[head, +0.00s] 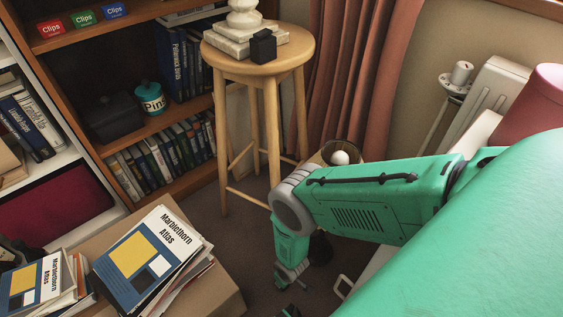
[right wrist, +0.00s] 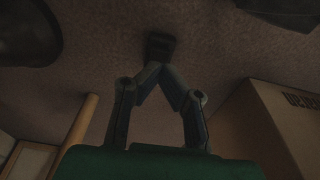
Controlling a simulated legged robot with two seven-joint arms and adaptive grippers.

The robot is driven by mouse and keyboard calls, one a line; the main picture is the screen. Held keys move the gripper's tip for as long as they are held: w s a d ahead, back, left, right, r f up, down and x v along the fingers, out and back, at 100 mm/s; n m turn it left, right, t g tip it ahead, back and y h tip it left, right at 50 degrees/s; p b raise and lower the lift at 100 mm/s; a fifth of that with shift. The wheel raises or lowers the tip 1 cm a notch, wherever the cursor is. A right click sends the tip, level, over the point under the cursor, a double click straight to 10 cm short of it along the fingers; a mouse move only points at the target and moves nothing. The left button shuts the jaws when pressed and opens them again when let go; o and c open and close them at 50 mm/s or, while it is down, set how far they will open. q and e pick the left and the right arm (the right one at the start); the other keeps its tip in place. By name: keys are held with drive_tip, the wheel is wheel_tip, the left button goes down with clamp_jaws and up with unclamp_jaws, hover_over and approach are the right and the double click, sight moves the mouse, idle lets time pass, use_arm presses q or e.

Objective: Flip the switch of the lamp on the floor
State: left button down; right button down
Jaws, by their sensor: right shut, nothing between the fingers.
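A lamp with a white bulb (head: 340,157) in an open shade stands low behind my right arm in the head view; the arm hides most of its body. My right gripper (right wrist: 160,68) is shut and empty in the right wrist view, its fingertips together. A small dark block (right wrist: 160,45), which looks like the lamp's switch, lies on the carpet right at the fingertips. I cannot tell whether they touch or whether it is on or off. My left gripper is not in view.
A wooden stool (head: 256,68) stands behind the arm, beside a bookshelf (head: 190,180). A cardboard box (head: 222,293) topped with atlases is at lower left; a box side (right wrist: 250,130) also shows in the wrist view. A radiator (head: 490,90) is at right. Carpet around the gripper is mostly clear.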

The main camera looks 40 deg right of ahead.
drive_tip(key=shift+d, duration=0.1)
idle(0.3)
drive_tip(key=shift+f, duration=1.45)
idle(0.6)
drive_tip(key=shift+r, duration=0.1)
drive_tip(key=shift+r+p, duration=2.85)
drive_tip(key=shift+r, duration=0.65)
